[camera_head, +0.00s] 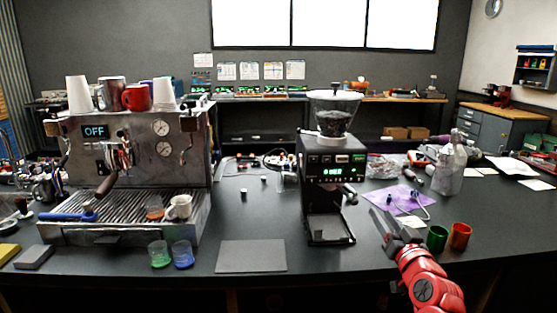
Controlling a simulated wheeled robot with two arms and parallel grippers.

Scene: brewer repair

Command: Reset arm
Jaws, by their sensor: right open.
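My right arm is red and comes in at the lower right. My right gripper (384,222) is open and empty, held over the dark table (330,262) just right of the coffee grinder (332,172). The left gripper does not show. The espresso machine (130,150) stands at the left with a display reading OFF. A portafilter handle (106,186) sticks out from its front. The grinder has a bean hopper on top and a lit display.
A green glass (160,254), a blue glass (182,254) and a grey mat (251,256) are at the front.

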